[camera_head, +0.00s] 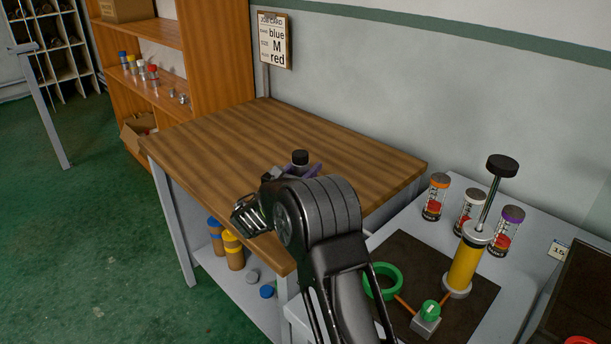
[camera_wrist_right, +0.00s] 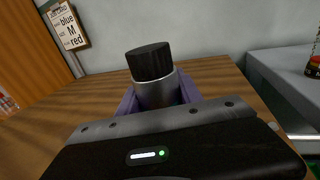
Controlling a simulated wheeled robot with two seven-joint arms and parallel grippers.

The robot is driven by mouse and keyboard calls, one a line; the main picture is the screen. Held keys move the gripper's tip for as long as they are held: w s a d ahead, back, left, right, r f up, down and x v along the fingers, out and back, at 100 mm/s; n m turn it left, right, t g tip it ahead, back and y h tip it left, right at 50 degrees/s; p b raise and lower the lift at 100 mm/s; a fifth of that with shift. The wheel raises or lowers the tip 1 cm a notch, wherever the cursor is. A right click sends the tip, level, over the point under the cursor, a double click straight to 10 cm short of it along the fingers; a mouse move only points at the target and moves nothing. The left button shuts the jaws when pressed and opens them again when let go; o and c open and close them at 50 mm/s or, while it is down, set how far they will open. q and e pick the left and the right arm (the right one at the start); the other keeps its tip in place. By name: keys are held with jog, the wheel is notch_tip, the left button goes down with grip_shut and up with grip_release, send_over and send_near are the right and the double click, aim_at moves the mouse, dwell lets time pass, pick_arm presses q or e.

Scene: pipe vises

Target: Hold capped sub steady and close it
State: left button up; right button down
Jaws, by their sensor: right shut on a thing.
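The capped sub (camera_wrist_right: 155,90), a grey metal cylinder with a black cap (camera_wrist_right: 150,61), stands upright over the wooden bench in the right wrist view. Its black cap also shows in the head view (camera_head: 300,157), just beyond my right wrist. Purple pieces (camera_wrist_right: 187,88) flank the cylinder on both sides; I cannot tell whether they belong to a vise or to my fingers. My right gripper (camera_head: 296,171) is shut on the capped sub, with its fingers mostly hidden behind its own housing. The sub's lower end is hidden. My left gripper is not in view.
The wooden bench top (camera_head: 230,140) is otherwise clear. A job card (camera_head: 272,40) reads blue, M, red. At right, a grey table (camera_head: 425,228) carries clear canisters (camera_head: 467,212), a yellow hand pump (camera_head: 463,268) and a green ring (camera_head: 383,282). Shelves stand at the back left.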

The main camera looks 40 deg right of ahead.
notch_tip(320, 180, down, 3)
jog(key=shift+r, duration=0.2)
jog(key=shift+f, duration=0.15)
jog(key=c, duration=0.8)
grip_release()
jog(key=b+v, duration=0.1)
jog(key=v, duration=1)
jog(key=shift+a, duration=0.15)
jog(key=shift+s+a, duration=0.2)
jog(key=shift+a, duration=0.15)
